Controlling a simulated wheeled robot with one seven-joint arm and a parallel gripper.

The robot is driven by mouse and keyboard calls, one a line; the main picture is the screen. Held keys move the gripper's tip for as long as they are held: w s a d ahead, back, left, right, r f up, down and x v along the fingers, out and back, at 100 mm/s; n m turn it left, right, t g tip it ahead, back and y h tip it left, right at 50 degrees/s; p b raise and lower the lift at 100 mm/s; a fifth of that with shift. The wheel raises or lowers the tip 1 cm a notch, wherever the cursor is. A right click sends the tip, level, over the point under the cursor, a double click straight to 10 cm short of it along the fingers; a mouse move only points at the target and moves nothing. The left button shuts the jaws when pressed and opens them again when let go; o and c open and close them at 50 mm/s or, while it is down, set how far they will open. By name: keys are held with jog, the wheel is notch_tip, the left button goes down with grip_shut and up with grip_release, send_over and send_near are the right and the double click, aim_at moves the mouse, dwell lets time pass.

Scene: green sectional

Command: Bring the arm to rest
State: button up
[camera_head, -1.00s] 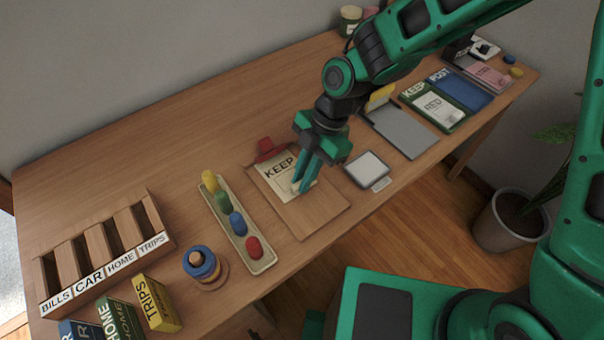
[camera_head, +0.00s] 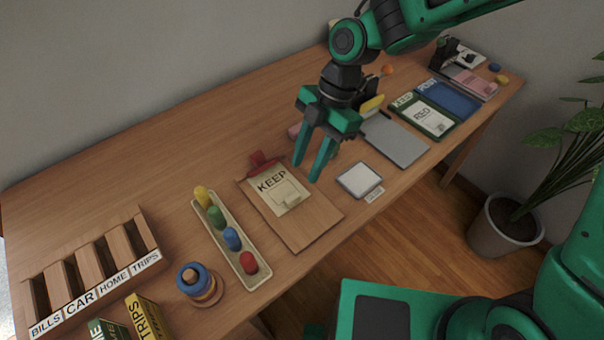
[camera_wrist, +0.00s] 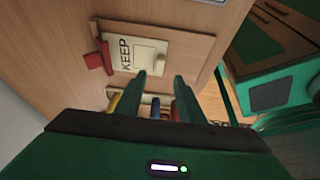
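My gripper (camera_head: 307,170) hangs above the wooden table, over the far right edge of a clipboard (camera_head: 310,225). Its two green fingers are spread apart with nothing between them; they also show apart in the wrist view (camera_wrist: 160,80). The clipboard has a red clip (camera_head: 262,162) and holds a sheet marked KEEP (camera_head: 272,190). A small cream-coloured piece (camera_head: 288,195) lies on the sheet, clear of the fingers. My arm reaches in from the upper right.
Left of the clipboard are a tray of coloured pegs (camera_head: 247,278), a ringed stacker (camera_head: 190,277) and a labelled wooden rack (camera_head: 100,299). To the right are a white pad (camera_head: 359,179), a grey folder (camera_head: 398,142), and green KEEP (camera_head: 442,125) and blue POST (camera_head: 455,96) trays.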

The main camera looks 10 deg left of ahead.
jog(key=w+d+r+m+t+h, duration=0.15)
jog(key=d+r+m, duration=0.25)
jog(key=d+m, duration=0.75)
jog(key=w+d+r+m+t+h, duration=0.1)
jog(key=w+d+r+m+t, duration=0.3)
jog(key=d, duration=1.4)
jog(key=s+d+m+g, duration=0.2)
jog(key=s+d+m, duration=1.6)
jog(key=m, duration=0.1)
jog(key=shift+s+d+r, duration=0.25)
jog(key=shift+s+r, duration=0.05)
jog(key=shift+r, duration=0.1)
jog(key=shift+c, duration=0.5)
